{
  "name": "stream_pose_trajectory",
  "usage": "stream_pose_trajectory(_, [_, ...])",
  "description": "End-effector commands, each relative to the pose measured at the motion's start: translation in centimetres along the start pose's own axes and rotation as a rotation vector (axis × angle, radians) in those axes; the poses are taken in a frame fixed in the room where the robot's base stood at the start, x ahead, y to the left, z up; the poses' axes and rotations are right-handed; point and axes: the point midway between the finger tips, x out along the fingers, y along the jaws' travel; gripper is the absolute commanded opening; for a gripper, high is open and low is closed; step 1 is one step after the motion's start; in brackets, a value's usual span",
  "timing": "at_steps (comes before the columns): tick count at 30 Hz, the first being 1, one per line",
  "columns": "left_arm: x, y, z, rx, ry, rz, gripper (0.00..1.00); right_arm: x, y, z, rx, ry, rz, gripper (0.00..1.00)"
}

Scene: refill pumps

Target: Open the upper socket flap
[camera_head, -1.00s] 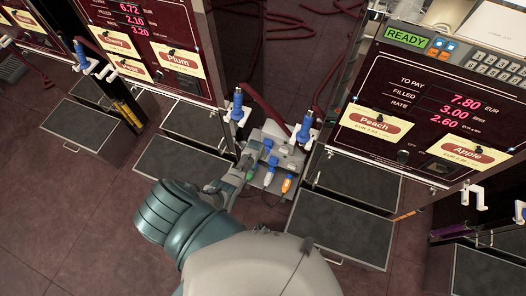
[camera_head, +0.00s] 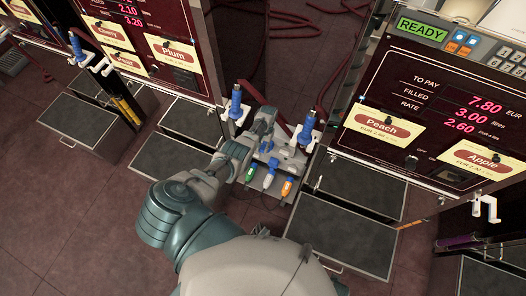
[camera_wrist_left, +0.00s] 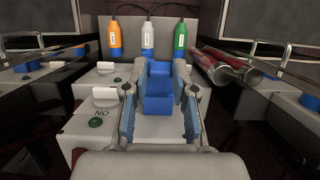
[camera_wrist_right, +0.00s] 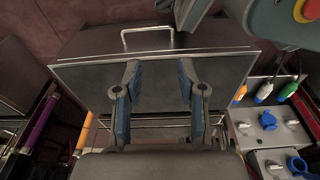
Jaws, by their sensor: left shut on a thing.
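The grey socket box (camera_head: 296,163) stands between the two pumps in the head view. My left gripper (camera_wrist_left: 159,100) is over it, its two fingers on either side of a blue socket flap (camera_wrist_left: 158,104) and shut on it. A further blue part (camera_wrist_left: 158,72) shows just beyond; how far the flap is raised is hard to tell. In the head view my left gripper (camera_head: 264,120) hides this socket. The right wrist view shows blue sockets (camera_wrist_right: 267,120) on the box at the right edge. My right gripper (camera_wrist_right: 157,95) is open and empty, its fingers well apart.
Orange (camera_wrist_left: 92,38), white (camera_wrist_left: 147,37) and green (camera_wrist_left: 180,37) plugs line the box's edge. White switches (camera_wrist_left: 105,94) sit beside the flap. Blue-topped nozzles (camera_head: 236,103) (camera_head: 305,130) flank the box. A dark drawer (camera_wrist_right: 150,75) fills the right wrist view.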

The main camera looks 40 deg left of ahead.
Motion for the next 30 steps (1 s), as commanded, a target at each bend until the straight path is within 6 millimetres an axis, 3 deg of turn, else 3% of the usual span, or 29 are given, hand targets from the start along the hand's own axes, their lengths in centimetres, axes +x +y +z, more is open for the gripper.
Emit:
stream_pose_trajectory(6, [-0.2, 0.1, -0.9, 0.000, -0.074, 0.002, 0.00, -4.5, 0.2, -3.3, 0.007, 0.023, 0.001, 0.40])
stream_pose_trajectory(15, [-0.8, 0.2, -1.1, 0.001, -0.151, 0.003, 0.00, -10.3, 0.4, -5.0, 0.013, 0.040, 0.004, 0.40])
stream_pose_trajectory(21, [-1.1, 0.2, -1.1, 0.002, -0.174, 0.003, 0.00, -12.1, 0.5, -5.3, 0.014, 0.044, 0.005, 0.40])
stream_pose_trajectory(30, [-1.2, 0.2, -1.1, 0.002, -0.179, 0.004, 0.00, -12.6, 0.5, -5.3, 0.015, 0.044, 0.006, 0.40])
